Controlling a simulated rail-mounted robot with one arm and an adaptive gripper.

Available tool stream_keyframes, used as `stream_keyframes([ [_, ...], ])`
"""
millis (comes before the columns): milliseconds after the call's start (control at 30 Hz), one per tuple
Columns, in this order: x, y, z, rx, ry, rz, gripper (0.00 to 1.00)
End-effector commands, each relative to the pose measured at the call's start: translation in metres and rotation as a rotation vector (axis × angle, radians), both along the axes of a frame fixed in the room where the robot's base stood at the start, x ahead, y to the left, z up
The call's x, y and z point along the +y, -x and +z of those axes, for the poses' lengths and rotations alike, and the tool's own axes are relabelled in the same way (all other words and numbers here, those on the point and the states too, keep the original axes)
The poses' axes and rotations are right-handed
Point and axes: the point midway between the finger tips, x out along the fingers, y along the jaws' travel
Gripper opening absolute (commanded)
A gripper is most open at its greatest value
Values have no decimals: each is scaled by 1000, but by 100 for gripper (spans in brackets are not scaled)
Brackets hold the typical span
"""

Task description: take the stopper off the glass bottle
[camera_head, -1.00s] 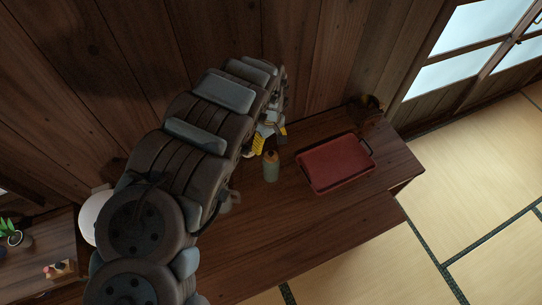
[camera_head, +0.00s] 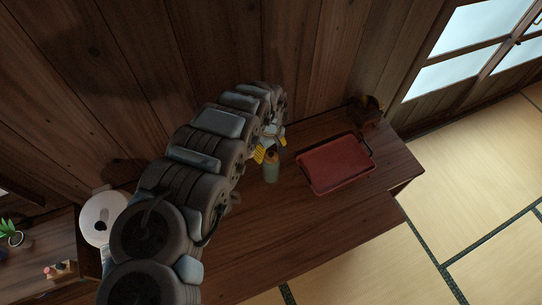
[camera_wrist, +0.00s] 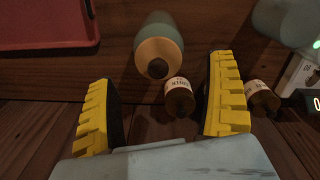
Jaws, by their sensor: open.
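The glass bottle (camera_head: 271,173) stands upright on the wooden table, grey-green with a tan top. In the wrist view the bottle (camera_wrist: 160,27) is at the upper middle, its top facing the camera. The dark round stopper (camera_wrist: 157,68) sits at the centre of its tan top. My gripper (camera_head: 269,151) is at the bottle's top in the head view, and my arm hides part of the surroundings. In the wrist view my gripper (camera_wrist: 163,105) is open, with yellow ridged fingers left and right. The stopper lies between their directions, beyond the tips, and nothing is held.
A red tray (camera_head: 335,163) lies right of the bottle, with a dark brown object (camera_head: 368,108) behind it. Small brown labelled bottles (camera_wrist: 180,97) and (camera_wrist: 262,98) show near the right finger in the wrist view. The table front is clear.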

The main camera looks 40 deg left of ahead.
Motion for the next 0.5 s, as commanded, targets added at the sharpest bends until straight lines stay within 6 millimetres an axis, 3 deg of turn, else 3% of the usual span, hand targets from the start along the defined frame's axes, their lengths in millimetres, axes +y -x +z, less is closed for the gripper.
stream_keyframes([
  [500, -1, -2, -31, 0, 1, -1, 87],
])
